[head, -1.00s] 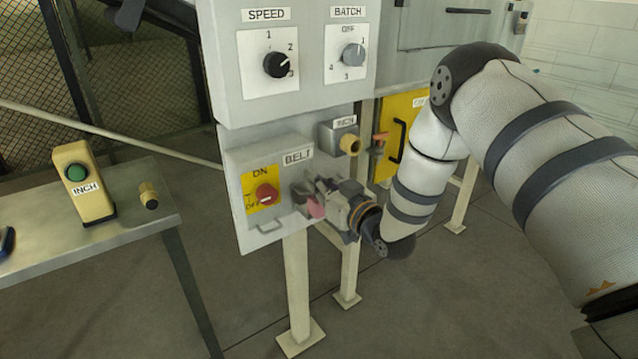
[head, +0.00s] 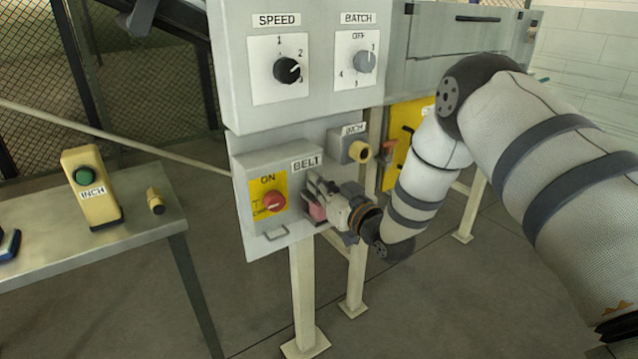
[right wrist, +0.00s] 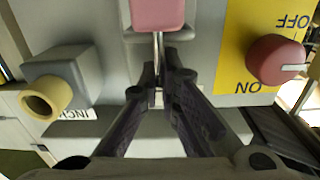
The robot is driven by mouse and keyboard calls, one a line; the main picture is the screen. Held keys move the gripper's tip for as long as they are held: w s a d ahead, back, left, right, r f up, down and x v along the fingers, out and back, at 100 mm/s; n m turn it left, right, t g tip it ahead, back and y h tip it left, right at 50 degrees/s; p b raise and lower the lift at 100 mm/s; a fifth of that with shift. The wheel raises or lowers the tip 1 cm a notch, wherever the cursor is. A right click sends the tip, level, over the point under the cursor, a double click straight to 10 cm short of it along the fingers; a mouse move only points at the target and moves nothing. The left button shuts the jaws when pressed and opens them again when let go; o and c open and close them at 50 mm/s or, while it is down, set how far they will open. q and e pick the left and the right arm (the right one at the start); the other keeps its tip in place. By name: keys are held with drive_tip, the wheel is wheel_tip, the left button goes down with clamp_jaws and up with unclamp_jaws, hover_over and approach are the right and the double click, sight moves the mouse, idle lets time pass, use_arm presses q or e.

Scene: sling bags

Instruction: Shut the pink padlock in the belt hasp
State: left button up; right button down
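The pink padlock (right wrist: 158,14) shows at the top of the right wrist view, with its silver shackle (right wrist: 158,48) running down between my fingertips. It also shows, partly covered, in the head view (head: 317,211). My right gripper (right wrist: 161,75) looks shut on the shackle, close to the front of the grey BELT box (head: 297,178). The hasp is hard to make out behind the fingers and padlock, and I cannot tell whether the shackle passes through it. The BELT switch (head: 274,202), a red knob on a yellow plate, is beside the padlock. My left gripper is out of view.
The INCH socket (head: 359,152) juts out just right of the BELT box. A metal table (head: 130,223) on the left holds a yellow INCH pendant (head: 91,190) and a small plug (head: 155,201).

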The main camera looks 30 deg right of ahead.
drive_tip(key=shift+f, duration=0.1)
drive_tip(key=c, duration=1.1)
unclamp_jaws()
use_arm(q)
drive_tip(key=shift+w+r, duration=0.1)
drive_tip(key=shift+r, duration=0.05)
use_arm(e)
drive_tip(key=shift+s, duration=0.1)
drive_tip(key=shift+s+d+r+p, duration=0.1)
drive_tip(key=shift+s+p, duration=0.15)
drive_tip(key=shift+s, duration=0.25)
drive_tip(key=shift+s+d+r+p, duration=0.1)
drive_tip(key=shift+s+p, duration=0.15)
drive_tip(key=shift+s, duration=0.25)
use_arm(q)
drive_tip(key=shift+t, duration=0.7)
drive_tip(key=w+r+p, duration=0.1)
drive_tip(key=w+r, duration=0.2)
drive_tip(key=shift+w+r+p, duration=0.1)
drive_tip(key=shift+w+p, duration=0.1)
drive_tip(key=shift+p, duration=0.1)
use_arm(e)
drive_tip(key=s, duration=0.5)
drive_tip(key=shift+d+f, duration=0.1)
drive_tip(key=shift+f, duration=0.1)
drive_tip(key=shift+w, duration=0.1)
